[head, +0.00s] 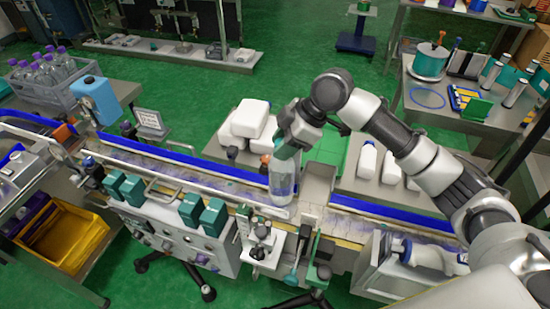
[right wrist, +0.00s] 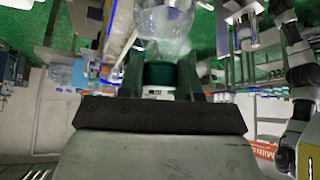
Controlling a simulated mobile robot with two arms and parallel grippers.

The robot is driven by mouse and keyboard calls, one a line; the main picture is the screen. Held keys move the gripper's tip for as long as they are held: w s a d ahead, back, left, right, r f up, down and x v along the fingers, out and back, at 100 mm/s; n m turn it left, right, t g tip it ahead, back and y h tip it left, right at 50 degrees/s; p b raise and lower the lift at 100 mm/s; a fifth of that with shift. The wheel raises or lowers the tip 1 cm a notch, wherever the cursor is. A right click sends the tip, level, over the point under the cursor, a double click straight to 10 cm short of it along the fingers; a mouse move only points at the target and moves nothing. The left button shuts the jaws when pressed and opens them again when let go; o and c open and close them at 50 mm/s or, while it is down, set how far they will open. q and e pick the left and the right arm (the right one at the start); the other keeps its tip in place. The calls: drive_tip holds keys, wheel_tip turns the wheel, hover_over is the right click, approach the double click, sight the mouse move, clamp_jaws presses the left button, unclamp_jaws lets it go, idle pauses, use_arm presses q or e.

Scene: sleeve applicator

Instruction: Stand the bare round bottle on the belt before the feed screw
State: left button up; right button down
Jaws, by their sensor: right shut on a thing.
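A clear round bottle (head: 281,183) without a label hangs upright at the conveyor, its base at or just above the belt (head: 225,180); I cannot tell if it touches. My right gripper (head: 285,152) is shut on its upper part from above. In the right wrist view the bottle (right wrist: 165,25) extends away from my right gripper (right wrist: 160,75), between the two fingers. I cannot make out the feed screw for certain. My left gripper is not in view.
Blue guide rails (head: 180,158) run along the belt. A grey block (head: 316,183) stands just right of the bottle. Green boxes (head: 190,208) line the front. White containers (head: 250,118) sit behind. A crate of purple-capped bottles (head: 45,75) is at far left. A yellow bin (head: 65,240) is below.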

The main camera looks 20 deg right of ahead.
sight(282, 173)
drive_tip(key=shift+w+f, duration=0.1)
drive_tip(key=shift+f, duration=1.05)
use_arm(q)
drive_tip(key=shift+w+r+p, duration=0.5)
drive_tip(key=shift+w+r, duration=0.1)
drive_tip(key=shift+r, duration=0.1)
use_arm(e)
wheel_tip(282, 173, down, 3)
drive_tip(key=shift+f, duration=0.25)
drive_tip(key=c, duration=0.8)
unclamp_jaws()
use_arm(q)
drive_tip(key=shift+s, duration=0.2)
use_arm(e)
drive_tip(key=shift+o, duration=0.2)
